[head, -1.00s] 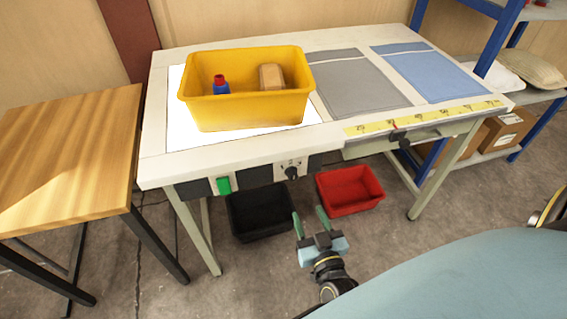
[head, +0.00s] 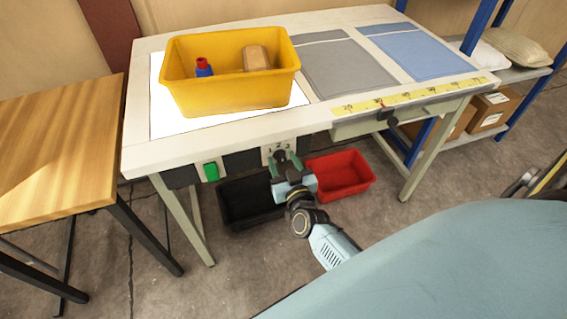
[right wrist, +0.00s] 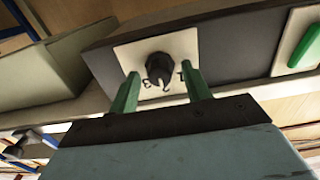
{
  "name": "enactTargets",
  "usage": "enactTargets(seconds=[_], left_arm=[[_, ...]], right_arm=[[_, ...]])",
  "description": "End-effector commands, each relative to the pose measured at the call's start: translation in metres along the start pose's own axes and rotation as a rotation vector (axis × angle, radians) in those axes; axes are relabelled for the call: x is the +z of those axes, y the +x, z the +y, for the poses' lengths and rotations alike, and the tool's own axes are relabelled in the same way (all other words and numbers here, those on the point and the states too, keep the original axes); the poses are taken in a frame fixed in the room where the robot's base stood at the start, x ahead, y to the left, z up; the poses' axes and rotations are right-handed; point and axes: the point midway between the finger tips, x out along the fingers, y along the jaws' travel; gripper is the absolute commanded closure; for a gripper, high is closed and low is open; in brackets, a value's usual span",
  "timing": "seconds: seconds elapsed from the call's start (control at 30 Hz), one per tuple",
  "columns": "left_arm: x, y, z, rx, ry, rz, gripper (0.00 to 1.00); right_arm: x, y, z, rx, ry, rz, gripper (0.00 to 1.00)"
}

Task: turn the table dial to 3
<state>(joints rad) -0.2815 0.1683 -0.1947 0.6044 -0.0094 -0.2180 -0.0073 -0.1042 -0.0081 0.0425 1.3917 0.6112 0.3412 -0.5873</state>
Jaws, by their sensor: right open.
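The dial is a black knob (right wrist: 159,67) on a pale plate on the dark front panel under the table edge. My right gripper (head: 286,160) is in front of the dial. In the right wrist view its two green fingers (right wrist: 164,92) are apart, one on each side below the knob, with a gap around it. I cannot tell which number the knob points to. My left gripper is not in view.
A green switch (head: 211,171) is on the same panel, left of the dial. A yellow bin (head: 230,95) stands on the table. A black bin (head: 235,212) and a red bin (head: 350,187) are on the floor below. A drawer handle (head: 388,116) juts out to the right.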

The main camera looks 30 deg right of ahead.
Motion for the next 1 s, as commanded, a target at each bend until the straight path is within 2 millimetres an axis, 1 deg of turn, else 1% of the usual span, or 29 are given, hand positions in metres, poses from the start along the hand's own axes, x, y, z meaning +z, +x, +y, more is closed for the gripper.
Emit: enactTargets(seconds=[0.13, 0.47, 0.77, 1.0], left_arm=[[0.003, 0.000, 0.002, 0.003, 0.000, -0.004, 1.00], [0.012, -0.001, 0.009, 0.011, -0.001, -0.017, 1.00], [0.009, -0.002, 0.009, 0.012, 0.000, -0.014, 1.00], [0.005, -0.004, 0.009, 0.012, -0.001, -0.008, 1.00]], right_arm=[[0.000, 0.000, 0.000, 0.000, 0.000, 0.000, 0.52], [0.000, 0.000, 0.000, 0.000, -0.001, 0.001, 0.95], [-0.001, 0.000, 0.000, 0.000, 0.036, 0.001, 0.96], [-0.001, 0.000, 0.001, 0.000, 0.171, 0.003, 0.96]])
